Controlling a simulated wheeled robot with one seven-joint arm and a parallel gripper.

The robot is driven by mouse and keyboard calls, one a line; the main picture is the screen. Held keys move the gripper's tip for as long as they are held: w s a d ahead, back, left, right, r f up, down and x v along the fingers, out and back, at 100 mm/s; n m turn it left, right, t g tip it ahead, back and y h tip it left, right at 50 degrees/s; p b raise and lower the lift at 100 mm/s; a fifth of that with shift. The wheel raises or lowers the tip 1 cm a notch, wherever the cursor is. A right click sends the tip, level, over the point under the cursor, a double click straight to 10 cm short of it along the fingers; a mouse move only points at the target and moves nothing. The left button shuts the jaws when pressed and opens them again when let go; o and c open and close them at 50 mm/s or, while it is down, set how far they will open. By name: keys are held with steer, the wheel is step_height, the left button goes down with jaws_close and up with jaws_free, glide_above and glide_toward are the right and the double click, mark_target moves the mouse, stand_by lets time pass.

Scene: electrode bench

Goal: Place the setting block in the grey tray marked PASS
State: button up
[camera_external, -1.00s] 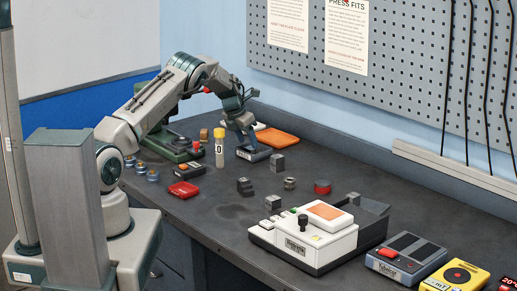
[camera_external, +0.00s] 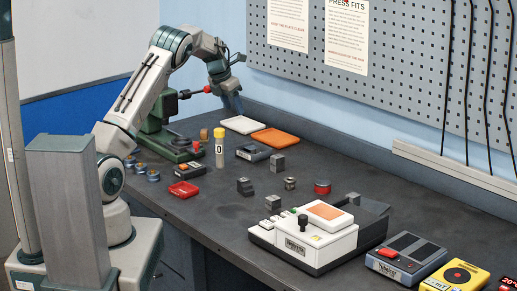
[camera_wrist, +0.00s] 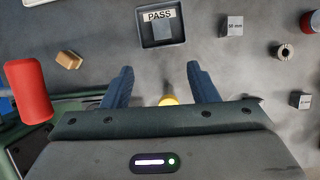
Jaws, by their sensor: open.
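The grey tray marked PASS (camera_wrist: 143,39) lies at the top middle of the wrist view. It also shows in the external view (camera_external: 245,155). A small plain grey block (camera_wrist: 163,33) sits inside it, just below the PASS label, apart from my gripper. It appears to be the setting block, though no marking shows on it. My gripper (camera_wrist: 160,67) is open and empty, its two dark blue fingers spread on the near side of the tray. In the external view my gripper (camera_external: 236,108) is raised above the bench behind the tray.
A yellow-capped tube (camera_external: 219,148) stands near the tray; its cap (camera_wrist: 168,100) shows between my fingers. A green press with a red knob (camera_wrist: 28,90) is at left. White (camera_external: 240,125) and orange (camera_external: 273,139) trays lie behind. Other grey blocks (camera_external: 278,163) stand to the right.

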steer(key=s+a+r+m, duration=1)
steer(key=s+a+r, duration=0.3)
steer(key=s+a, duration=0.3)
steer(key=s+a+m+y, duration=0.1)
steer(key=s+a+m, duration=0.2)
steer(key=s, duration=0.6)
steer(key=s+a+f+m+y, duration=0.1)
steer(key=s+a+m, duration=0.2)
steer(key=s+m, duration=0.5)
steer(key=s+a+f+m+t+y, duration=0.1)
steer(key=s+m, duration=0.4)
steer(key=s, duration=0.5)
steer(key=shift+a, duration=0.9)
